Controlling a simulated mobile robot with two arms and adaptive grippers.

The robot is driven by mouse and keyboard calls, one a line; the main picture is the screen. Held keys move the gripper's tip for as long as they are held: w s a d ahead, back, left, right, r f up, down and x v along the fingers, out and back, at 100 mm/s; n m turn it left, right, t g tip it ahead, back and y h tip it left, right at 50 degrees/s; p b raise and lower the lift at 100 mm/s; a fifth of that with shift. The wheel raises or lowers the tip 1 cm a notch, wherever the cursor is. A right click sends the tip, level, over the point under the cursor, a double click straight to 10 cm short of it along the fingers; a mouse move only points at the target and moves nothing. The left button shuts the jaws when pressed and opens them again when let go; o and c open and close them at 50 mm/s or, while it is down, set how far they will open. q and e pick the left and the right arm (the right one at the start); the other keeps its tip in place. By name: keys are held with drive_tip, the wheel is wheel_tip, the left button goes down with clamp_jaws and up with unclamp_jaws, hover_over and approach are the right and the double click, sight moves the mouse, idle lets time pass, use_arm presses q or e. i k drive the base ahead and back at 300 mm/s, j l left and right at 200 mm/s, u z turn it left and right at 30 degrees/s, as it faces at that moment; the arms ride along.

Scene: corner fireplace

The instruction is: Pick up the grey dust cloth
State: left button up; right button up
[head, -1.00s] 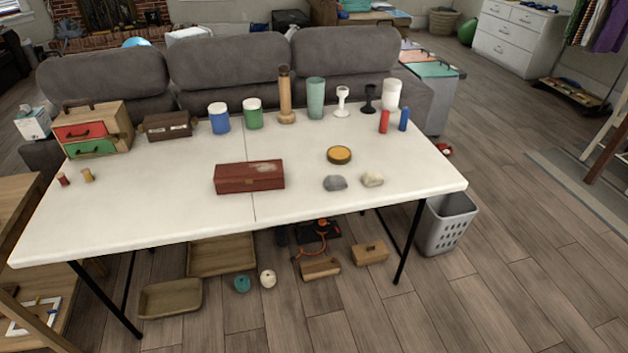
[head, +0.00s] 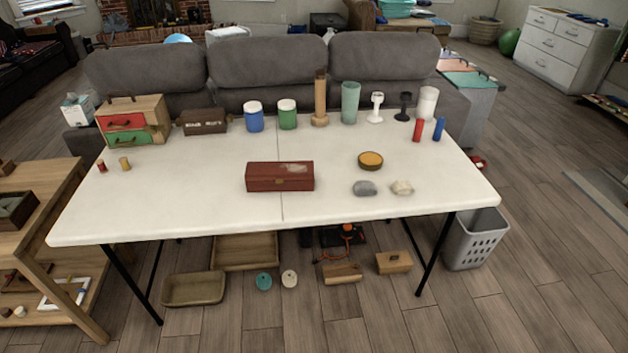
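Two crumpled lumps lie side by side on the white folding table (head: 200,215), right of its middle and near the front edge. The grey lump (head: 365,188) may be the grey dust cloth; it is too small to tell cloth from stone. The off-white lump (head: 402,187) lies just to its right, slightly apart. Neither of my grippers is in the head view.
A red-brown box (head: 280,177) lies left of the lumps, and a round yellow-topped tin (head: 370,160) behind them. Cups, holders and a small drawer chest (head: 132,121) line the back edge. A grey basket (head: 474,240) stands right of the table; the floor in front is clear.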

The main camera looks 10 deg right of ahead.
sight(362, 188)
drive_tip(key=i+l, duration=0.15)
drive_tip(key=i, duration=1)
